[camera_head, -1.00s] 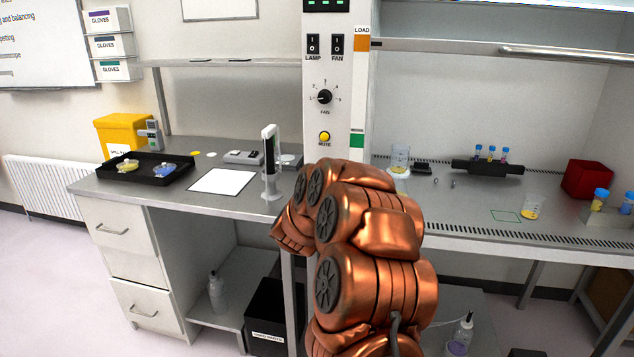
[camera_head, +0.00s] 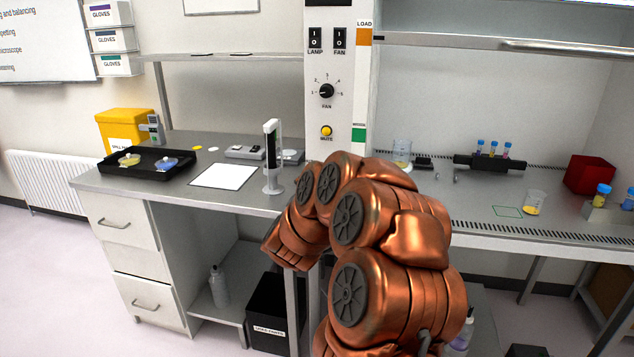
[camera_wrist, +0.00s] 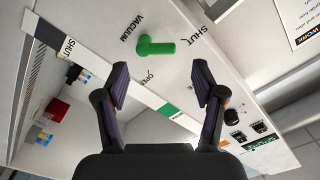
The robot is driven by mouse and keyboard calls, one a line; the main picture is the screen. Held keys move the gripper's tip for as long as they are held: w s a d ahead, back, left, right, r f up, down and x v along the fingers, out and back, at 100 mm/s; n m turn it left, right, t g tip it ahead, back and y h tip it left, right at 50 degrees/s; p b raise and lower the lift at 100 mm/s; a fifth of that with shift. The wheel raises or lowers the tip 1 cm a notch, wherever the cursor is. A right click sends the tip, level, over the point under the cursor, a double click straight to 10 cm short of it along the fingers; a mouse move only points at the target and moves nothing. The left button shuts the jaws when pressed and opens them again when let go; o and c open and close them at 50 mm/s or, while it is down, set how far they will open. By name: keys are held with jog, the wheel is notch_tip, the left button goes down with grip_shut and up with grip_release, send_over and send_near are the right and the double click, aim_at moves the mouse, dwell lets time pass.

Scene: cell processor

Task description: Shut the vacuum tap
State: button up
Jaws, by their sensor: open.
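The vacuum tap is a green lever (camera_wrist: 157,46) on a white panel in the wrist view, beside the word VACUUM. SHUT is printed to its right and OPEN below it. The lever points right in the picture, with its free end nearer SHUT's side. My gripper (camera_wrist: 160,72) is open, its two dark fingers spread on either side below the lever. Nothing is between the fingertips, and no contact with the lever shows. In the head view the tap and my fingers are hidden; only my copper arm shows.
The white control column (camera_head: 333,75) stands behind my arm. The left bench holds a black tray (camera_head: 128,172) and a white stand (camera_head: 272,160). The cabinet on the right holds a red box (camera_head: 589,174) and a beaker (camera_head: 534,203). A black bin (camera_head: 268,312) stands below.

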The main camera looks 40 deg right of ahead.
jog(key=shift+v, duration=2.75)
jog(key=w+a+f+n+t+y+p, duration=0.15)
jog(key=a+n+y, duration=0.4)
jog(key=a, duration=0.55)
jog(key=w+a+f+n+y, duration=0.15)
jog(key=a+n+y, duration=0.35)
jog(key=a, duration=0.6)
jog(key=s+a+f+n+g+y, duration=0.1)
jog(key=s+a+n+g+y, duration=0.15)
jog(key=s+a+y, duration=0.35)
jog(key=s+a+f+n+g, duration=0.2)
jog(key=s+a+n+g, duration=0.4)
jog(key=s, duration=0.7)
jog(key=s+d+g+h+p, duration=0.1)
jog(key=s+g, duration=0.4)
jog(key=s, duration=1.3)
jog(key=shift+s+d+r+n+h, duration=0.2)
jog(key=shift+d+r+n+h, duration=0.1)
jog(key=shift+r+n+h, duration=0.1)
